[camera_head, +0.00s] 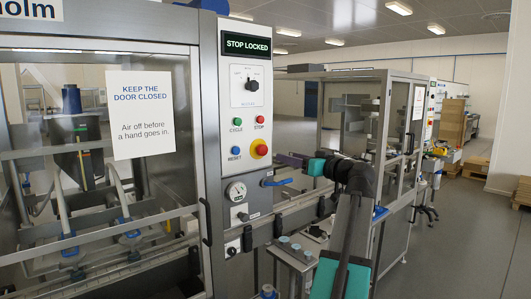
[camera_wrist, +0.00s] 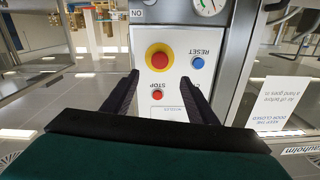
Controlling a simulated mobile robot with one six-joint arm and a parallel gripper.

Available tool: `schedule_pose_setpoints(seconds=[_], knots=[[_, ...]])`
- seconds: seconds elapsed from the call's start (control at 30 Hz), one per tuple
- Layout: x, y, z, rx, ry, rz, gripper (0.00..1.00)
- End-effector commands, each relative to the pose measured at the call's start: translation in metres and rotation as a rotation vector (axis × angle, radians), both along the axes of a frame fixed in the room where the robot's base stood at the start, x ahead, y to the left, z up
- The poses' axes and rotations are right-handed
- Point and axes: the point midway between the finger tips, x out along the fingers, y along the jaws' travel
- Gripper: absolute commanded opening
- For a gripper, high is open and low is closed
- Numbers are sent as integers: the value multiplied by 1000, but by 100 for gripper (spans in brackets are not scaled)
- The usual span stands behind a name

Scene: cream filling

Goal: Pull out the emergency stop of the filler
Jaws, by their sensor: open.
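The emergency stop (camera_head: 261,150) is a red mushroom button on a yellow ring, on the filler's grey control panel. It also shows in the wrist view (camera_wrist: 159,57), upside down, just beyond the fingertips and between their lines. My gripper (camera_wrist: 159,79) is open, with nothing between its two dark fingers. In the head view my gripper (camera_head: 279,158) is to the right of the button, pointing at the panel. I cannot tell the exact gap to the button. The filler's display (camera_head: 247,45) reads "STOP LOCKED".
The blue RESET button (camera_head: 236,151), red STOP button (camera_head: 260,119) and green CYCLE button (camera_head: 237,122) sit close by. A gauge (camera_head: 236,192) and a blue-handled valve (camera_head: 277,182) are below. The filler's glazed door, with a paper notice (camera_head: 140,114), is at left.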

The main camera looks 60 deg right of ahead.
Motion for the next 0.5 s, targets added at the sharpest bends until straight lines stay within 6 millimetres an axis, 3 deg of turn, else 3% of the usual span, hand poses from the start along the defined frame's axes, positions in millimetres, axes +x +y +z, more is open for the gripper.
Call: schedule_pose_setpoints(seconds=[0.27,0.5], knots=[[18,-6,2,0,1,0,53],[49,-16,2,2,1,1,53]])
